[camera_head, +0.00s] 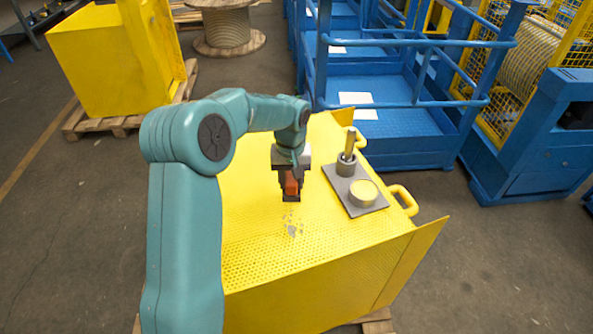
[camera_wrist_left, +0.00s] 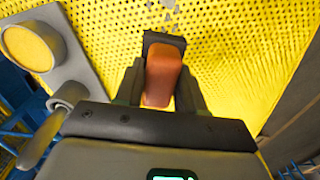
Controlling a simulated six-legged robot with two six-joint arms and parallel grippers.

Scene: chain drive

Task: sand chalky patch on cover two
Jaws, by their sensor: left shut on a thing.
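The yellow perforated cover (camera_head: 250,255) stands in front of me with a greyish-white chalky patch (camera_head: 293,226) on its top. My left gripper (camera_head: 290,190) is shut on an orange-handled sanding block (camera_wrist_left: 162,72) with a dark base. The block is over the cover top, just beyond the patch in the head view. In the left wrist view, pale flecks of the patch (camera_wrist_left: 165,8) show at the top edge, past the block. I cannot tell whether the block's underside touches the cover. My right gripper is in neither view.
A grey tray (camera_head: 334,183) lies on the cover's right side, holding a round yellow-topped tin (camera_head: 363,193) and a grey cup (camera_head: 346,166) with a brush (camera_head: 350,140). A yellow handle (camera_head: 405,200) sticks out at the right edge. Blue railed platforms (camera_head: 400,130) stand behind.

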